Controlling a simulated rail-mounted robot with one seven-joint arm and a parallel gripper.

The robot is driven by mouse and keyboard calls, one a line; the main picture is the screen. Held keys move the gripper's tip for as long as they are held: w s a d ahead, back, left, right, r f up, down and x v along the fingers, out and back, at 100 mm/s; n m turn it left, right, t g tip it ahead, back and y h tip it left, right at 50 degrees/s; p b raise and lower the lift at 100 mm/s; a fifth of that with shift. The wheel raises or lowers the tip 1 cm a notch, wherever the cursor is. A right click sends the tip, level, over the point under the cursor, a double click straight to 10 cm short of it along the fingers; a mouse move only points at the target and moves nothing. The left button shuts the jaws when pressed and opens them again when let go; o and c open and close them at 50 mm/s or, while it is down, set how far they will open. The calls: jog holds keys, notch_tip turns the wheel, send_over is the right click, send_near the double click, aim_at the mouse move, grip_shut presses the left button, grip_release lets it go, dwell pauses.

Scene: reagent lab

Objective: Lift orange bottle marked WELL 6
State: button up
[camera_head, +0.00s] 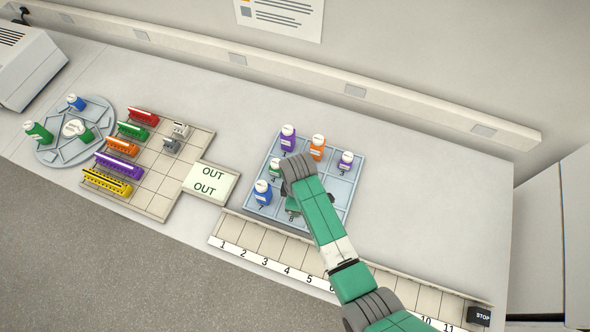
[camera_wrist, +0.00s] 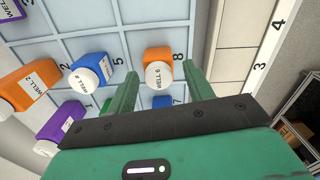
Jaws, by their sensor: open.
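The orange bottle marked WELL 6 (camera_wrist: 158,56) has a white cap and stands in the tray, by the number 8 in the wrist view. The numbered blue-grey tray (camera_head: 341,191) holds it among other bottles. My gripper (camera_wrist: 160,70) is open and empty, with one finger to each side of this bottle's capped end in the picture. I cannot tell how deep the fingers reach around it. In the head view my arm covers this bottle. Another orange bottle (camera_head: 317,148) at the tray's back also shows in the wrist view, labelled WELL 2 (camera_wrist: 20,88).
A blue bottle (camera_wrist: 90,72) stands in the neighbouring cell. Another blue bottle (camera_head: 263,192) stands at the tray's front left. A numbered rack strip (camera_head: 262,240) runs along the front. The bench to the tray's right is clear.

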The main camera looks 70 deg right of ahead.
jog(key=f, duration=0.5)
jog(key=shift+w+d+f, duration=0.15)
jog(key=shift+w+f, duration=0.25)
jog(key=c, duration=0.8)
